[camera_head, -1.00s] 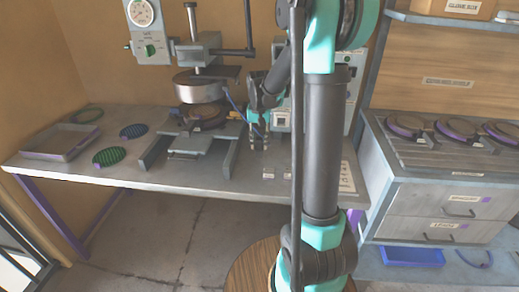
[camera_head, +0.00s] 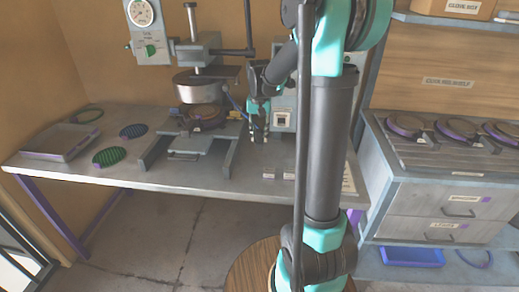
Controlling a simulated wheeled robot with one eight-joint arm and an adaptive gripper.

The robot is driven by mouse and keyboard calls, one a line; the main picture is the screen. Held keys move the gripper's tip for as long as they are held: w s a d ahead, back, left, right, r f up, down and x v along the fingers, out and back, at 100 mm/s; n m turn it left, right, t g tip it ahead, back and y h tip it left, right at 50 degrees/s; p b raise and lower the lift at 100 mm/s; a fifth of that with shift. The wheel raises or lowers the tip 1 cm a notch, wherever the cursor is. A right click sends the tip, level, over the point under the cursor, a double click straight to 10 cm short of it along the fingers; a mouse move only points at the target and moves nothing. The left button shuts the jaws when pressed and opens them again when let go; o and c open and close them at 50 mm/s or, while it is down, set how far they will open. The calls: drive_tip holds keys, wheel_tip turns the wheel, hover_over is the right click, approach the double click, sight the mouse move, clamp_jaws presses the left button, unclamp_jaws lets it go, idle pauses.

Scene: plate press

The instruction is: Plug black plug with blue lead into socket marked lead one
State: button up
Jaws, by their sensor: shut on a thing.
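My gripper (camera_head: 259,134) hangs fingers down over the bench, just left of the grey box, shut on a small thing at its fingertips. I take this to be the black plug, which is too small and covered to make out. The blue lead (camera_head: 236,104) runs from beside the press toward my gripper. The grey socket box (camera_head: 283,127) stands at the back of the bench with a pale socket face on its front. My arm hides its right part. I cannot read its markings, so I cannot tell which socket is lead one.
The plate press (camera_head: 199,88) stands left of my gripper, with a rail frame (camera_head: 221,163) before it. A tray (camera_head: 58,155) and several round pads lie further left. Small labelled blocks (camera_head: 268,176) lie at the bench's front edge. Drawers (camera_head: 440,201) stand right.

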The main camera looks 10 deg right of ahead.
drive_tip(key=shift+r, duration=1.3)
